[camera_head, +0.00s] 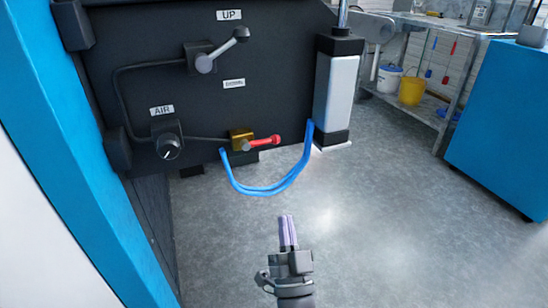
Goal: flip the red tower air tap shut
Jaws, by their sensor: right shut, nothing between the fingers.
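The air tap's red handle (264,142) sticks out to the right from a brass valve body (241,139) low on the black machine panel (270,80). The handle looks close to level. A blue hose (262,191) loops below the valve and runs up to the foot of a white and black cylinder (337,88). My right gripper (288,218) is at the lower middle, shut and empty, pointing up the picture. It is below the red handle and the hose in the view, apart from both. My left gripper is not in view.
The panel also holds a lever (221,50) under the UP label and a black AIR knob (169,147). A blue cabinet (500,120) stands at right, with a shelf holding a yellow bucket (411,90) behind it. The grey floor around my gripper is clear.

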